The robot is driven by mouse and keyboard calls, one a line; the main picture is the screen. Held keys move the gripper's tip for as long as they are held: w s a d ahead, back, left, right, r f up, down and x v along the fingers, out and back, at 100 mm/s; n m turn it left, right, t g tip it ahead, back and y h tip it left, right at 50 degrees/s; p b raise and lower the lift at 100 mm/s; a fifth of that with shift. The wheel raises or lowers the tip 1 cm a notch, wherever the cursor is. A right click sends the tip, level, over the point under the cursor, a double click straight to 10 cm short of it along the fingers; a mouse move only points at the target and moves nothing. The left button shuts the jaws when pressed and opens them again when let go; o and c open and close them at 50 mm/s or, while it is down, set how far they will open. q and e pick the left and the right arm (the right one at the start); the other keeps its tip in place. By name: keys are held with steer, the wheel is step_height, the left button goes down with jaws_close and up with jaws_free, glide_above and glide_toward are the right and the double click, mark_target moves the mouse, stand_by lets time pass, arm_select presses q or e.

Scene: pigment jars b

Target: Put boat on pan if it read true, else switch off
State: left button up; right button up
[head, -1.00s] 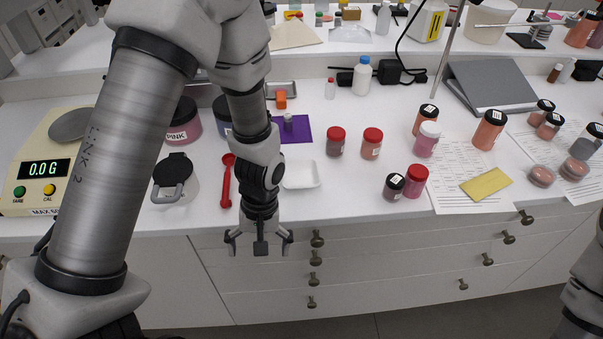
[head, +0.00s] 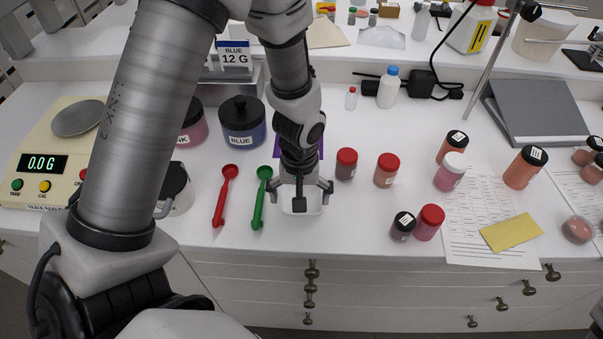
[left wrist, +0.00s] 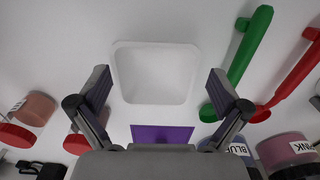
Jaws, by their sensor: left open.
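The boat (head: 315,206) is a small, square white dish, empty, lying on the bench; it also shows whole in the left wrist view (left wrist: 155,72). My left gripper (head: 300,187) is over it, pointing down, open and empty. In the left wrist view its fingers (left wrist: 160,88) stand either side of the boat, apart from it. The cream scale (head: 28,185) is at the far left, partly hidden by my left arm. Its round grey pan (head: 78,118) is empty. Its lit display (head: 42,164) reads 0.0 G. My right gripper is out of view.
Red (head: 225,196) and green (head: 262,198) scoops lie left of the boat. A blue jar (head: 243,125), a purple mat and red-lidded jars (head: 386,172) stand close by. A card behind reads BLUE 12 G (head: 234,55). The bench's front edge is near the boat.

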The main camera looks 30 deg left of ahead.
arm_select(q)
steer(key=shift+w+f, duration=0.4)
steer(key=shift+f, duration=0.25)
steer(key=shift+w+f, duration=0.35)
steer(key=shift+f, duration=0.25)
steer(key=shift+s+r, duration=0.2)
steer(key=shift+c, duration=0.7)
steer(key=shift+s+r, duration=0.1)
steer(key=shift+s, duration=0.15)
steer(key=c, duration=0.4)
steer(key=shift+w, duration=0.2)
steer(key=shift+c, duration=0.5)
